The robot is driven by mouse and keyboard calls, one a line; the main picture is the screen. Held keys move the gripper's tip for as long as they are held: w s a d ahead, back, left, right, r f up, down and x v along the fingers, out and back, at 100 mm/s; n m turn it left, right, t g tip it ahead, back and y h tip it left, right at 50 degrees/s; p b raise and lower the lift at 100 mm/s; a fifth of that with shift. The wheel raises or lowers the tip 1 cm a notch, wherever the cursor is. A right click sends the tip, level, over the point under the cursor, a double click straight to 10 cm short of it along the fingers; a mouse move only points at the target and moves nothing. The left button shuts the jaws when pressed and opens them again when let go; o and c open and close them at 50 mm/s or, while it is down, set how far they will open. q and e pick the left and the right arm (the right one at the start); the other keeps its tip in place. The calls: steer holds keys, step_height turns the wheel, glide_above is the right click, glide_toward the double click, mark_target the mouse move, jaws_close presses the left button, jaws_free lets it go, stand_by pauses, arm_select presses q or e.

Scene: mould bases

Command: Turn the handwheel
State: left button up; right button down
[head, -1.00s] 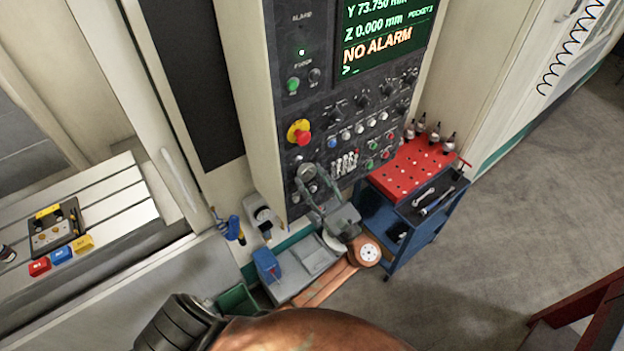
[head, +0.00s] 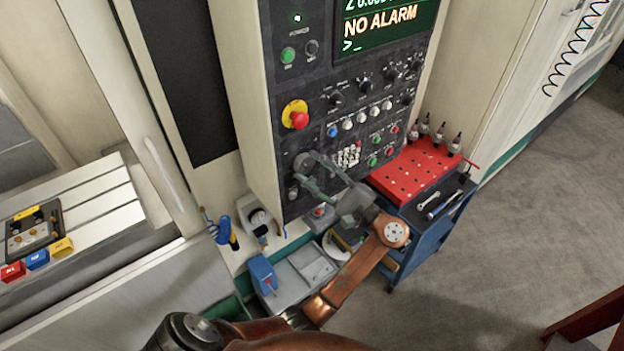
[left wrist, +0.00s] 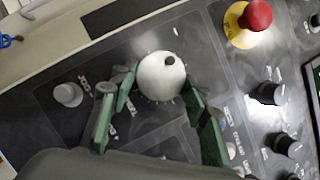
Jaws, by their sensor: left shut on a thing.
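The handwheel (left wrist: 161,76) is a pale round knob with a small dark grip near its rim, on the dark control panel. In the head view it is small at the panel's lower left (head: 302,163), partly covered by my gripper. My left gripper (left wrist: 160,84) has its green-padded fingers on either side of the handwheel and is shut on it. In the head view this gripper (head: 307,177) reaches up to the panel from the lower right. The finger contact is partly hidden in both views. My right gripper is not in view.
A red emergency stop button (head: 298,116) sits above the handwheel, with knobs and coloured buttons to the right. A blue cart with a red tool rack (head: 415,168) stands close right of my arm. A grey tray (head: 305,270) lies below.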

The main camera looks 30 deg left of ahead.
arm_select(q)
steer(key=n+b, duration=0.1)
steer(key=n, duration=0.1)
steer(key=n+g+h+b, duration=0.1)
steer(key=n+b, duration=0.1)
steer(key=shift+w+n+g, duration=0.15)
steer(key=shift+n+g, duration=0.15)
steer(key=n+b, duration=0.1)
steer(key=n, duration=0.1)
steer(key=n+g+h+b, duration=0.1)
steer(key=n+b, duration=0.1)
steer(key=shift+d+r+n+h, duration=0.1)
steer(key=shift+r+n+h, duration=0.1)
steer(key=shift+n+h, duration=0.15)
steer(key=n, duration=0.1)
steer(key=n+h+b, duration=0.1)
steer(key=n, duration=0.1)
steer(key=n+h, duration=0.1)
steer(key=n, duration=0.1)
steer(key=shift+r+t, duration=0.3)
steer(key=n, duration=0.1)
steer(key=n+t+h+b, duration=0.1)
steer(key=n, duration=0.1)
steer(key=shift+r+n+h, duration=0.15)
steer(key=shift+n+h, duration=0.1)
steer(key=o, duration=1.2)
steer(key=shift+r, duration=0.1)
steer(key=shift+c, duration=0.2)
steer(key=v, duration=1.2)
steer(key=shift+s, duration=0.25)
